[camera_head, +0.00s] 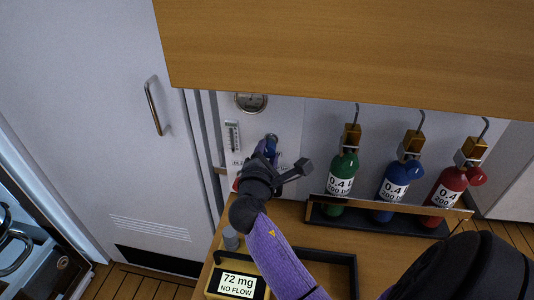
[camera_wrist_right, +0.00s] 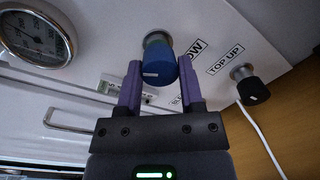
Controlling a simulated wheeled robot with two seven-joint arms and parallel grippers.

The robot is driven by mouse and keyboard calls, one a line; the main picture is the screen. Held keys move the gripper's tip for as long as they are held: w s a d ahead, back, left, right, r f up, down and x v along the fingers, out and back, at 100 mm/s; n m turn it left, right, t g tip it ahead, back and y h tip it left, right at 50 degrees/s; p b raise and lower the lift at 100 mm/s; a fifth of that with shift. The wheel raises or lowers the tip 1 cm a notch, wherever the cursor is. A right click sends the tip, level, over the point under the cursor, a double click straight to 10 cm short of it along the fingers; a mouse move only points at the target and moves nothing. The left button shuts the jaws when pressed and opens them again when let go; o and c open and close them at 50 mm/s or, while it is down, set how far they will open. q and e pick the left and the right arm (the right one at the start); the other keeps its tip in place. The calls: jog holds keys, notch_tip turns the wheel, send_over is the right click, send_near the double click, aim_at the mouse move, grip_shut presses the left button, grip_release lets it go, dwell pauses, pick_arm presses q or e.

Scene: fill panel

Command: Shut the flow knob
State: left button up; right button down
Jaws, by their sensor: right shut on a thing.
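The blue flow knob (camera_wrist_right: 158,68) sticks out from the white panel beside a partly hidden label ending in "OW". It has a small white mark on its side. In the head view the knob (camera_head: 271,138) shows just past my right gripper (camera_head: 267,149), which hides part of it. In the wrist view the purple fingers of my right gripper (camera_wrist_right: 160,88) stand on either side of the knob, shut on it. A small display (camera_head: 237,284) on the table reads "72 mg NO FLOW". My left gripper is not in view.
A round gauge (camera_head: 250,103) and a flow tube (camera_head: 232,136) are on the panel. A black "TOP UP" knob (camera_wrist_right: 252,90) with a white cable is to the right. Green (camera_head: 341,177), blue (camera_head: 393,187) and red (camera_head: 446,191) bottles stand in a rack. A wooden cabinet (camera_head: 350,45) overhangs.

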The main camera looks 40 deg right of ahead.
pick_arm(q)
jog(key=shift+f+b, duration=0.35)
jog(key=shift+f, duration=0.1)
pick_arm(e)
jog(key=shift+m, duration=2.1)
jog(key=shift+c, duration=1.2)
grip_release()
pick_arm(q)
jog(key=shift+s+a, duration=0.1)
